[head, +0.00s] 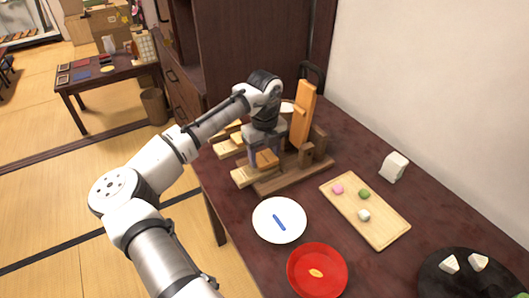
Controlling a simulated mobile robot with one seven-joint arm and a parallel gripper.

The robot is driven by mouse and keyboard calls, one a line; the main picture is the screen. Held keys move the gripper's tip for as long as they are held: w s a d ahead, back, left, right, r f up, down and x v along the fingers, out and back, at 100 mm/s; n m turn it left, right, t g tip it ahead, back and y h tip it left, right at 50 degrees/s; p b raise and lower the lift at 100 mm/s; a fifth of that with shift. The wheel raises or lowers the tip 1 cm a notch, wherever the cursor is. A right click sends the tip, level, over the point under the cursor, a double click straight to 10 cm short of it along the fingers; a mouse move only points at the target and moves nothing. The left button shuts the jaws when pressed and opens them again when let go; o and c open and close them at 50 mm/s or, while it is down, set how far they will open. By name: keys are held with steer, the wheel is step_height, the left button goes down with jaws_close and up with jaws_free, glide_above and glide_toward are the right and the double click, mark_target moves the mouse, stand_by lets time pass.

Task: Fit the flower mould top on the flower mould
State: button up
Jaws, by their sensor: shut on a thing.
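My gripper (267,151) points down over the wooden rack at the back of the dark table. Its fingers are shut on a small orange-brown wooden block (267,159), which I take to be the flower mould top. Just below and to the left lies a pale wooden mould with a handle (243,178), perhaps the flower mould; its carved face is too small to make out. I cannot tell whether the block touches this mould or hangs just above it.
The rack's base (297,176) carries a tall orange board (303,115) and darker blocks right of my gripper. More pale moulds (228,148) jut out left. A white plate (263,222), red plate (317,284) and sweets board (375,222) stand in front.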

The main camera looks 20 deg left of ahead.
steer(key=shift+f, duration=0.2)
steer(key=o, duration=1.1)
steer(key=shift+c, duration=0.2)
step_height(320, 180, up, 14)
steer(key=shift+s+f, duration=0.1)
steer(key=shift+f, duration=0.05)
